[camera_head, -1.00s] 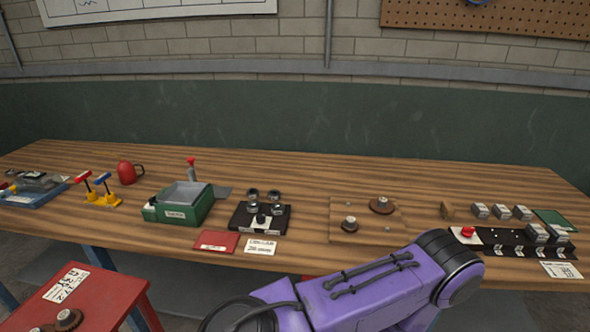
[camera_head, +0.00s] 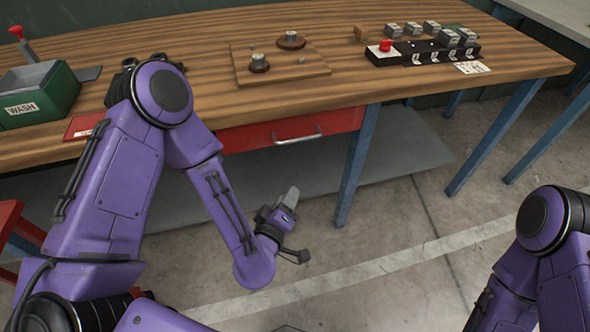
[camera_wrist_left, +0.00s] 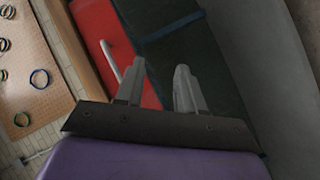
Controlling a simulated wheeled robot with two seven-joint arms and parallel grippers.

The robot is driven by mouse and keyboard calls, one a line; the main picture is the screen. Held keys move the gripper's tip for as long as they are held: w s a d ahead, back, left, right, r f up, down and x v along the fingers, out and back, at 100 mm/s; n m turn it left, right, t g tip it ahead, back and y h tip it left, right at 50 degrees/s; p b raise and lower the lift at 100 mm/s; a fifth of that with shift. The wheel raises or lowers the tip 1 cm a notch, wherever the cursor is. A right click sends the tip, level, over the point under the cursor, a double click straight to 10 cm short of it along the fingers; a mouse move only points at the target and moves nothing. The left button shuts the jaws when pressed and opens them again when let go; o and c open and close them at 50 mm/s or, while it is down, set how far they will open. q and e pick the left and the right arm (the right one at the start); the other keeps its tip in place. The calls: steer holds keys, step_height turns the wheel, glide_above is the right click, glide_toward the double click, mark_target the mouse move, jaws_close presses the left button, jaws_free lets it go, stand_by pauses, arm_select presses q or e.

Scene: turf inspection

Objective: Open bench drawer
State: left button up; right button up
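The bench drawer (camera_head: 340,122) has a red front with a silver bar handle (camera_head: 297,137) and sits under the wooden bench top, apparently closed. Its left part is hidden by my left arm. My left gripper (camera_head: 291,200) is below and slightly left of the handle, apart from it. In the left wrist view, the two fingers of my left gripper (camera_wrist_left: 158,80) are spread with nothing between them. The red drawer front (camera_wrist_left: 105,40) and its handle (camera_wrist_left: 109,55) show beyond the left finger. My right arm is at the lower right of the head view; its gripper is out of frame.
The bench top (camera_head: 210,95) carries a green wash bin (camera_head: 38,100), a wooden board (camera_head: 285,72) with round parts, and a black block with a red button (camera_head: 386,46). A blue bench leg (camera_head: 355,170) stands right of the drawer. A grey shelf (camera_head: 405,150) lies below.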

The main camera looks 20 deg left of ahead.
mark_target(299, 140)
arm_select(q)
steer(key=w+r+n+t+y+b, duration=0.1)
steer(key=w+r+n, duration=0.1)
steer(key=w, duration=0.2)
steer(key=w+a+r+n+t+y+b, duration=0.1)
steer(key=w+r+n+t, duration=0.1)
steer(key=w, duration=0.3)
steer(key=w+r+n+t+y+b, duration=0.1)
steer(key=w+r+n, duration=0.2)
steer(key=w, duration=0.2)
steer(key=shift+w+a+n+y+b, duration=0.2)
steer(key=shift+a+n+y+b, duration=0.1)
steer(key=shift+n+b, duration=0.1)
jaws_close()
arm_select(e)
step_height(299, 140, down, 8)
steer(key=shift+r, duration=0.2)
